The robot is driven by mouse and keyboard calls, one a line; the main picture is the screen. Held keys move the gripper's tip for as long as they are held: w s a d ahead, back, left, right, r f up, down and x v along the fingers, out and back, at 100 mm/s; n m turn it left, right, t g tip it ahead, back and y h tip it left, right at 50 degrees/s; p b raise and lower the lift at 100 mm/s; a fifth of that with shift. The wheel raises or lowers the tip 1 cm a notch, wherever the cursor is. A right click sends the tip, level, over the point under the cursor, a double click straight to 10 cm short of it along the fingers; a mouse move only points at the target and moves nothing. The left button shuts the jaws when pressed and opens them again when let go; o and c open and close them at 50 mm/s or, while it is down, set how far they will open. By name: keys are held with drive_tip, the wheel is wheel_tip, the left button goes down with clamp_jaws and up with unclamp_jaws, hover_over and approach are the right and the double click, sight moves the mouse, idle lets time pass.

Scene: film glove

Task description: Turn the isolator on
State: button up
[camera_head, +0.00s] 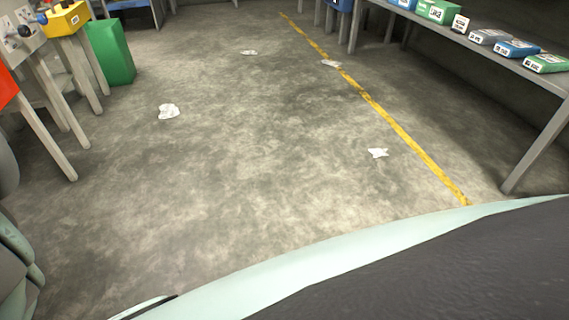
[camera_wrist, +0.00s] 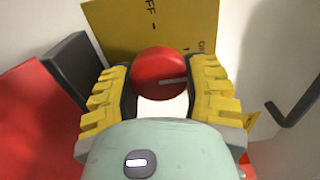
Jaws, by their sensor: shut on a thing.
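In the wrist view the isolator's round red knob (camera_wrist: 158,73) sits in front of a yellow plate (camera_wrist: 110,25). The plate carries dark lettering that reads OFF at the top and what looks like ON, partly hidden, at the right. The knob's lower side and mounting are hard to see. The head view does not show the isolator or my gripper.
In the wrist view a dark block (camera_wrist: 75,72) stands left of the fingers, and a dark bent handle (camera_wrist: 296,108) is at the right. In the head view the floor is open, with paper scraps (camera_head: 168,111). A shelf with boxes (camera_head: 545,64) is at right, a green bin (camera_head: 110,52) at left.

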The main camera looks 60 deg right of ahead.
drive_tip(key=o, duration=1.2)
drive_tip(key=shift+w, duration=0.1)
drive_tip(key=shift+d, duration=0.15)
drive_tip(key=shift+v, duration=2.25)
drive_tip(key=shift+s+d+f, duration=0.15)
drive_tip(key=shift+s+d, duration=0.25)
drive_tip(key=shift+d, duration=0.15)
drive_tip(key=v, duration=0.6)
drive_tip(key=shift+a, duration=0.1)
drive_tip(key=shift+s, duration=0.1)
